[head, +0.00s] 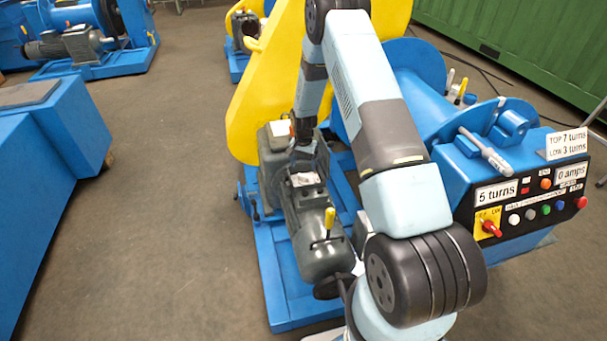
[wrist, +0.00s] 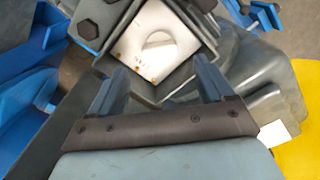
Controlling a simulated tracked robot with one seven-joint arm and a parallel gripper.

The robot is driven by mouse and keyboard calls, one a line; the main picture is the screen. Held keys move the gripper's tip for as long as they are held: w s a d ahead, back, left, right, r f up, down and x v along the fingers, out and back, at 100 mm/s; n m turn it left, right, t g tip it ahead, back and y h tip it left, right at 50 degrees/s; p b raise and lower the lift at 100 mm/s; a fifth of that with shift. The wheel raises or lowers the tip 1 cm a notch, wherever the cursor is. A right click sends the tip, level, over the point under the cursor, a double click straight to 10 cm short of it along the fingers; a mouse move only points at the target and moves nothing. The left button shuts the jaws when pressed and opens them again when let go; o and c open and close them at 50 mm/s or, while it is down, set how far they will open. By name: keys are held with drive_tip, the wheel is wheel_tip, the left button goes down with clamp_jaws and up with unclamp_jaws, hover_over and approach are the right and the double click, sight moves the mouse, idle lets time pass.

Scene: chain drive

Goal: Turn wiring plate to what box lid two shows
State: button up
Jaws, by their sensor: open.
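A pale, square wiring plate (wrist: 155,58) with a raised half-round piece sits inside an open grey terminal box (wrist: 192,48) in the wrist view. It also shows as a small pale patch (head: 306,179) on top of the grey motor in the head view. My gripper (wrist: 160,72) is open, with its two fingers apart at the near side of the box and nothing between them. In the head view my gripper (head: 304,150) is just above the box. I cannot make out a box lid marked two, and no marking on the plate is legible.
The grey motor (head: 322,248) with a yellow-handled lever (head: 329,222) stands on a blue frame (head: 270,285). A yellow guard (head: 262,80) rises behind. A control panel (head: 525,200) reads 5 turns and 0 amps; a sign (head: 567,143) reads TOP 7 turns, LOW 3 turns.

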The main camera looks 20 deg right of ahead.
sight(303, 175)
drive_tip(key=shift+f, duration=2.85)
drive_tip(key=shift+c, duration=0.4)
drive_tip(key=c, duration=1)
drive_tip(key=shift+o, duration=0.2)
drive_tip(key=n, duration=0.3)
drive_tip(key=shift+n, duration=2.1)
